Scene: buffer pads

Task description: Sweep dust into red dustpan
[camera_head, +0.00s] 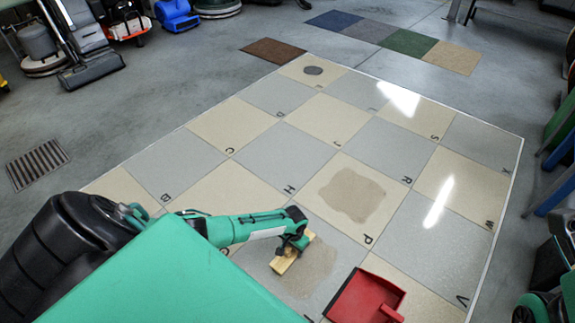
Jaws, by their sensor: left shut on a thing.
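The red dustpan (366,298) lies on the tiled floor at the lower right, partly cut by the bottom edge. My left gripper (291,248) is shut on a wooden brush (284,262), held low at a patch of dust (312,271) on a grey tile. The brush is left of the dustpan and apart from it. Its bristles are not clear to see. A second, larger dust patch (352,193) lies on the beige tile near the letter P. My right gripper is not in view.
Lettered beige and grey tiles (233,187) form a wide, mostly clear area. Carpet squares (408,43) and a brown mat (273,51) lie beyond. A floor drain (37,164) is at left, and cleaning machines (88,62) stand at the upper left.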

